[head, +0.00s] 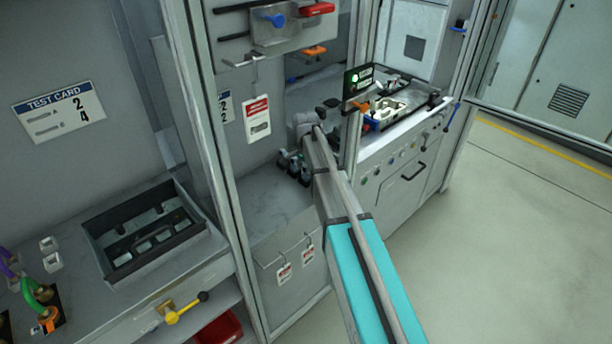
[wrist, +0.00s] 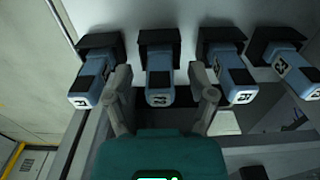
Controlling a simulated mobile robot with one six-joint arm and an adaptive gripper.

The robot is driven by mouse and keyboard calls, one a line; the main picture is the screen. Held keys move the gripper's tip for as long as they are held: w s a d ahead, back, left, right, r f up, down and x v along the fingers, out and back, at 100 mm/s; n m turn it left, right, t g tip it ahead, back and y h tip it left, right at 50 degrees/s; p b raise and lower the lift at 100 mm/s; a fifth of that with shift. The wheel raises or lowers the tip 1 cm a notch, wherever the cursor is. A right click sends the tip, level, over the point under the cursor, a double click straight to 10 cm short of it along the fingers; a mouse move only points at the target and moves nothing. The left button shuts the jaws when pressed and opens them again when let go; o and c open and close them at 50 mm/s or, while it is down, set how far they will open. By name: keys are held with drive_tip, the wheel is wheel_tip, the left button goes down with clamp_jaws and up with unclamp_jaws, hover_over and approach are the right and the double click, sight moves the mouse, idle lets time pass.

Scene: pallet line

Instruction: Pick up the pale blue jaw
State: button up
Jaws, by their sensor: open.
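Several pale blue jaws sit in a row in black holders. The wrist view shows the leftmost jaw (wrist: 92,82), a second jaw (wrist: 158,82), a third jaw (wrist: 233,77) and the rightmost jaw (wrist: 291,70). Each has a dark patch and a white marked end; the marks are too small to read surely. My gripper (wrist: 160,84) is open, one finger on each side of the second jaw. The left finger lies between the first and second jaws. I cannot tell whether the fingers touch it. In the head view my arm partly hides the jaws (head: 293,166).
A grey counter (head: 265,200) carries the jaw row beside an upright post. A dark tray (head: 115,262) with slots stands at the left near white blocks and coloured hooks. A red tag (head: 257,118) hangs above the counter. A workstation (head: 400,110) stands behind; open floor is right.

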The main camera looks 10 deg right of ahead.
clamp_jaws()
idle(0.3)
drive_tip(key=shift+r, duration=0.2)
wheel_tip(320, 180, up, 2)
drive_tip(key=shift+p, duration=1.25)
drive_tip(key=s+r+p, duration=1)
drive_tip(key=s, duration=0.4)
drive_tip(key=shift+a+r, duration=0.15)
drive_tip(key=shift+r, duration=0.15)
drive_tip(key=shift+s, duration=0.1)
